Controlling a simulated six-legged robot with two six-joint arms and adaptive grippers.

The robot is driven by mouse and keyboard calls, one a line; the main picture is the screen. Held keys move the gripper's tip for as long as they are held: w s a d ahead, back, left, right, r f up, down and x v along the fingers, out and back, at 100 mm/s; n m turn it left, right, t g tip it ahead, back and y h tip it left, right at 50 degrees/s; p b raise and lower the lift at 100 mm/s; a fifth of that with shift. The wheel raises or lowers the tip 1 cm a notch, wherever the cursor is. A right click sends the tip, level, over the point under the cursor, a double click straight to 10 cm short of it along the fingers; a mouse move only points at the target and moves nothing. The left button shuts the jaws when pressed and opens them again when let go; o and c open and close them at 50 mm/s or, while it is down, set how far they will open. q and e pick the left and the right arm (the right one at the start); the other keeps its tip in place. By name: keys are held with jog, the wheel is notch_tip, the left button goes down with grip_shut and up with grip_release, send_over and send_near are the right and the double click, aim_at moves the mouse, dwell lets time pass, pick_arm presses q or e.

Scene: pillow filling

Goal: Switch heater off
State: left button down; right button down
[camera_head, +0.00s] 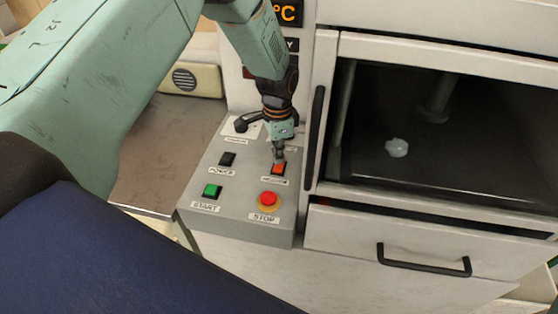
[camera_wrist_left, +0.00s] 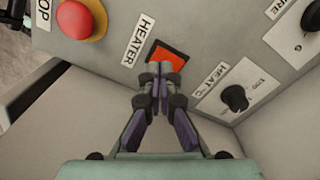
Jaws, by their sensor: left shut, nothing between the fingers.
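The orange-red heater switch (camera_head: 277,170) sits on the grey control panel (camera_head: 232,227), right of the black POWER switch. In the left wrist view the heater switch (camera_wrist_left: 167,56) is a red square in a dark frame, next to a HEATER label (camera_wrist_left: 138,41). My left gripper (camera_head: 279,158) is shut and empty, with its fingertips at the switch's far edge in the head view. In the wrist view its closed fingertips (camera_wrist_left: 159,67) overlap the lower edge of the switch. I cannot tell whether they touch it. My right gripper is not in view.
On the panel are a black POWER switch (camera_head: 227,159), a green START button (camera_head: 212,191) and a red STOP button (camera_head: 268,198) close by. A HEAT knob (camera_wrist_left: 235,98) is beside the fingers in the wrist view. An open chamber (camera_head: 450,130) lies to the right.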

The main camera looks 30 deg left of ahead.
aim_at(278, 169)
pick_arm(q)
notch_tip(278, 169, up, 4)
jog(key=p, duration=0.3)
jog(key=shift+r, duration=0.2)
jog(key=shift+f, duration=0.1)
dwell(0.4)
